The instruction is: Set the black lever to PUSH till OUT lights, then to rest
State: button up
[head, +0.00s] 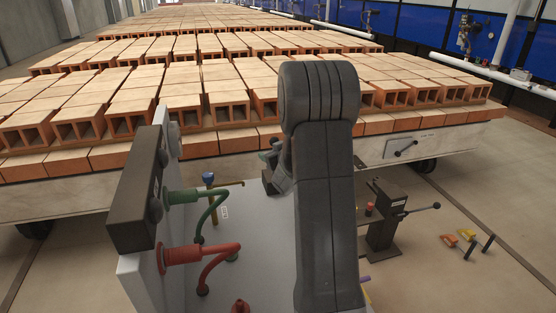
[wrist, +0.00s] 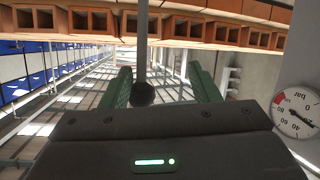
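In the wrist view, a grey rod with a black ball knob, a lever (wrist: 143,92), reaches between the green fingers of my gripper (wrist: 160,72). The fingers are apart. The knob is nearer the left finger, and I see a gap to the right one. In the head view, my gripper (head: 271,165) is mostly hidden behind my dark arm, near the brick car's front edge. I cannot make out that lever there. No PUSH mark or OUT light can be read in either view.
A brick car (head: 60,185) carries rows of hollow bricks (head: 228,106). A black stand (head: 381,232) with a ball-ended handle is at right. Green (head: 180,197) and red (head: 205,252) couplings are at left. A gauge (wrist: 297,112) shows upside down.

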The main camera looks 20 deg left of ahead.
jog(key=s+d+b, duration=0.2)
jog(key=s+d, duration=0.8)
jog(key=d, duration=0.3)
jog(key=shift+s+d+r+b, duration=0.2)
jog(key=shift+s+b, duration=0.1)
jog(key=shift+s, duration=0.1)
dwell(0.7)
dwell(0.4)
